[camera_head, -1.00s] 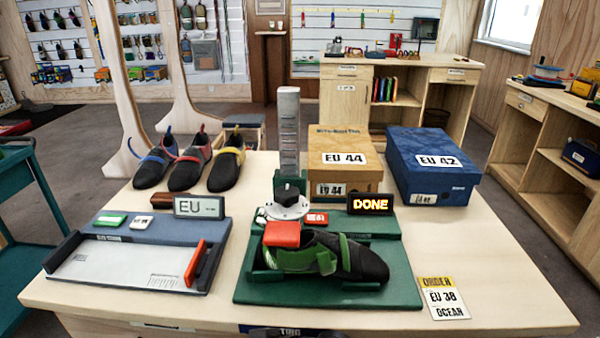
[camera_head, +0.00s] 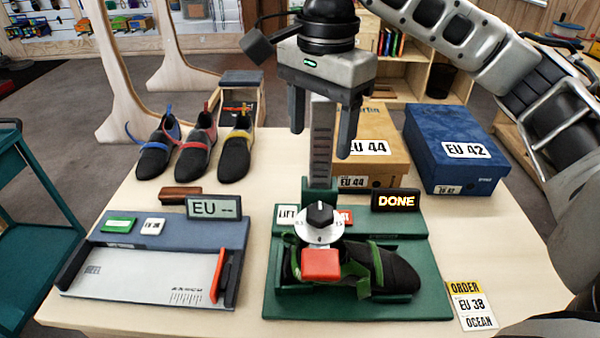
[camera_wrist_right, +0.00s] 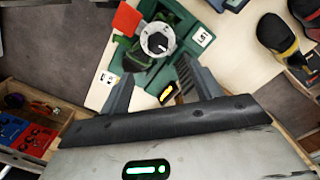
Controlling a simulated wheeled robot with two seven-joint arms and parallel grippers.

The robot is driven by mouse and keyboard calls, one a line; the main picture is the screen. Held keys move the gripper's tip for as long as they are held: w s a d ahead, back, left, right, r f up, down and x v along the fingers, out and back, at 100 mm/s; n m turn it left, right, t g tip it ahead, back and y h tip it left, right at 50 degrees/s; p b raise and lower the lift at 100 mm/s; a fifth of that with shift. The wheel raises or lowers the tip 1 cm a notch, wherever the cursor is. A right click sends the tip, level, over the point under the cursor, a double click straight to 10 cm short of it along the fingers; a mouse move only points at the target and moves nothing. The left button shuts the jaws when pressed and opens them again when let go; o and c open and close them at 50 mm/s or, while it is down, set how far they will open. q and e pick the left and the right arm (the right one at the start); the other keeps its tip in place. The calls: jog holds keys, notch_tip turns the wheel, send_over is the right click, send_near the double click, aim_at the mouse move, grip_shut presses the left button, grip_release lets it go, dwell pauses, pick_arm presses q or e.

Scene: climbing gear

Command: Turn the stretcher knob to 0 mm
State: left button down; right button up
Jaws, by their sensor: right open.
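The stretcher knob (camera_head: 320,214) is a black knob on a round white dial (camera_head: 318,233) at the foot of the grey post on the green stretcher (camera_head: 440,298). It also shows in the right wrist view (camera_wrist_right: 158,42). The pointer's exact reading is too small to tell. A black and green shoe (camera_head: 392,270) lies in the stretcher, with a red block (camera_head: 321,264) at its heel side. A display (camera_head: 396,200) reads DONE. My right gripper (camera_head: 322,142) is open and empty, fingers down, above and behind the knob. My left gripper is not in view.
A measuring tray (camera_head: 140,272) with an EU display (camera_head: 214,206) lies left of the stretcher. Shoe boxes (camera_head: 372,150) (camera_head: 450,150) stand behind at the right. Several shoes (camera_head: 195,150) stand at the back left. An order card (camera_head: 472,306) lies at the front right.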

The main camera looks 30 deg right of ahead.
aim_at(320, 211)
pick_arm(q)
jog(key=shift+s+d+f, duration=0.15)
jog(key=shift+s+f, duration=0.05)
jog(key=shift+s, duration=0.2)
pick_arm(e)
jog(key=shift+m, duration=0.3)
jog(key=f, duration=1.4)
jog(key=shift+s+d+f, duration=0.2)
jog(key=shift+d+f, duration=0.15)
jog(key=shift+f, duration=0.05)
jog(key=shift+c, duration=0.3)
jog(key=c, duration=0.9)
